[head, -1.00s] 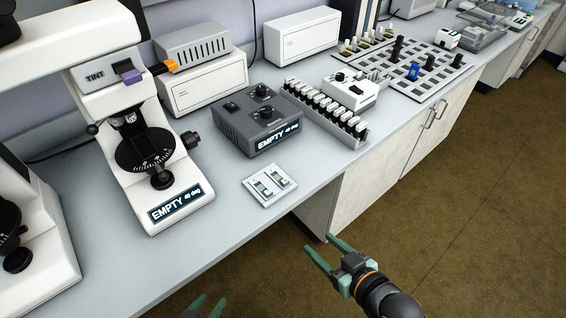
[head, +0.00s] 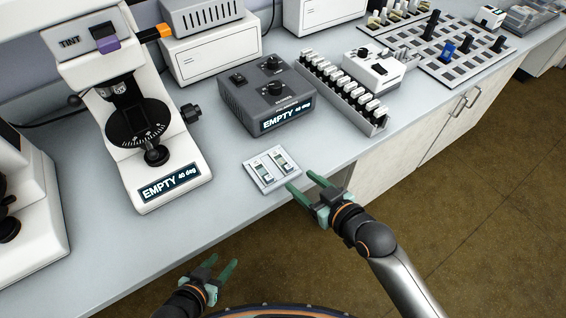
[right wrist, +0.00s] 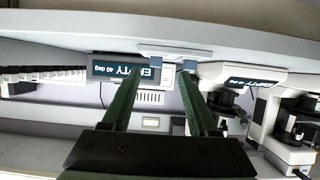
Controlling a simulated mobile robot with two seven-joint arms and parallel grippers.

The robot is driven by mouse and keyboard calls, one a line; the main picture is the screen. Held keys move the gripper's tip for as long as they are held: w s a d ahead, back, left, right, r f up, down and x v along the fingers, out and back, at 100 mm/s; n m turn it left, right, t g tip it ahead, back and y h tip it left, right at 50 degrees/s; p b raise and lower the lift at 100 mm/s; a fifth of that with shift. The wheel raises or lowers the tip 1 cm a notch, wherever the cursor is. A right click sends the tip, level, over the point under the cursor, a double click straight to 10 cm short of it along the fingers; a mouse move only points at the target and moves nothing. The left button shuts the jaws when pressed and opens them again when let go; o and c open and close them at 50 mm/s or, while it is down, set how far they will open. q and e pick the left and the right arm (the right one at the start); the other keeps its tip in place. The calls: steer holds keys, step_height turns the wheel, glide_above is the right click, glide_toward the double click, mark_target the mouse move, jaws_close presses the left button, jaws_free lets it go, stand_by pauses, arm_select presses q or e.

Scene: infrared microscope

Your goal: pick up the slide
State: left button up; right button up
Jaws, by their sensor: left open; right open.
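A small white slide holder (head: 249,178) lies near the front edge of the bench, with two slides side by side on it, a left slide (head: 264,172) and a right slide (head: 281,161). My right gripper (head: 302,181) is open and empty at the bench's front edge, just right of and in front of the holder, its fingers pointing toward it. In the right wrist view the open fingers (right wrist: 160,76) point at the holder (right wrist: 172,49), seen upside down and edge-on. Whether the fingertips touch anything is unclear. My left gripper (head: 222,263) is open and empty, low in front of the bench.
A microscope (head: 140,100) stands left of the holder, and a grey control box (head: 264,95) reading "EMPTY 40 deg" stands behind it. A rack of vials (head: 345,92) is at the back right. Clear bench (head: 222,165) lies around the holder.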

mark_target(291, 170)
steer(key=shift+w+d+b+x, duration=0.1)
steer(key=shift+b+x, duration=0.1)
steer(key=shift+x, duration=1.15)
steer(key=shift+w+d+b+x, duration=0.1)
steer(key=shift+b+x, duration=0.05)
steer(key=shift+x, duration=1.2)
steer(key=shift+r, duration=0.1)
jaws_close()
